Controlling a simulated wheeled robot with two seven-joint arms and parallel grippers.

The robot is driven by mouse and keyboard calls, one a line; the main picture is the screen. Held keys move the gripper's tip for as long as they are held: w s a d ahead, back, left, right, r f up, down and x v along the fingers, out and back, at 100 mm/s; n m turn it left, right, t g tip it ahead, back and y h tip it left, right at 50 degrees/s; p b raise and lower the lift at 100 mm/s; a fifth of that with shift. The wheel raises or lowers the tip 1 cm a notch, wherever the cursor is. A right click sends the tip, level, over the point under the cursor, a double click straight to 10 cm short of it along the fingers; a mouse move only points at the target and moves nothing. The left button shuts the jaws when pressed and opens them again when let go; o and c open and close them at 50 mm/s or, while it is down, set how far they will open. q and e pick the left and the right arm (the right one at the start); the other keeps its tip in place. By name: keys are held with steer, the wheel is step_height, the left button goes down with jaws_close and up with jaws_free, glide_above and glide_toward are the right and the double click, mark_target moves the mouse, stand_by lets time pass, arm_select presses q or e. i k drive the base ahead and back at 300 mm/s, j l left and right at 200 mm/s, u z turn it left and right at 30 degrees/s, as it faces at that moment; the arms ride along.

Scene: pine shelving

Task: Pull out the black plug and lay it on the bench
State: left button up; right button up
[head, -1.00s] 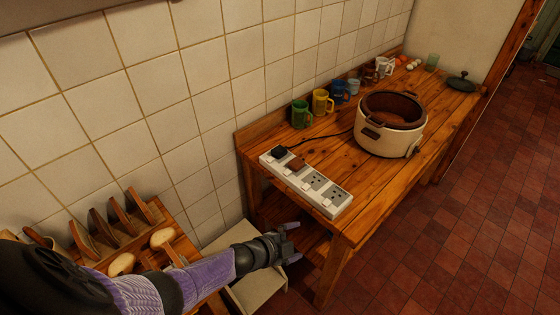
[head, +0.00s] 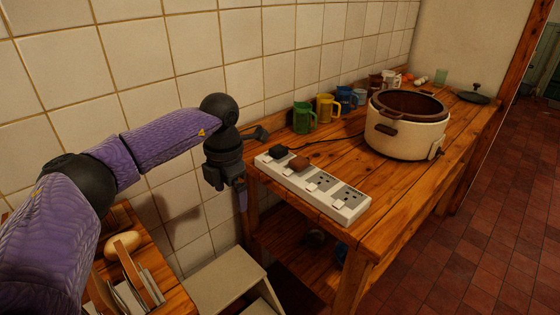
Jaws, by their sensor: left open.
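The black plug (head: 279,152) sits in the far-left end of a white power strip (head: 347,211) on the wooden bench (head: 392,208). A brown plug (head: 299,163) sits in the socket beside it. A dark cord runs from near the plugs toward the cream cooker (head: 408,142). My left gripper (head: 241,196) is open and points down, just left of the bench's near-left end. It is apart from the black plug, and one of its fingers is largely hidden. My right gripper is out of view.
Green (head: 304,117) and yellow (head: 327,107) mugs stand along the wall behind the strip, with more mugs farther back. A pale step stool (head: 228,281) is below my left gripper. A wooden rack with plates (head: 128,292) is at lower left.

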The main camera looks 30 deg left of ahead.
mark_target(278, 152)
steer(key=i+j, duration=0.2)
steer(key=i, duration=0.3)
steer(key=i+j, duration=0.2)
steer(key=i, duration=0.35)
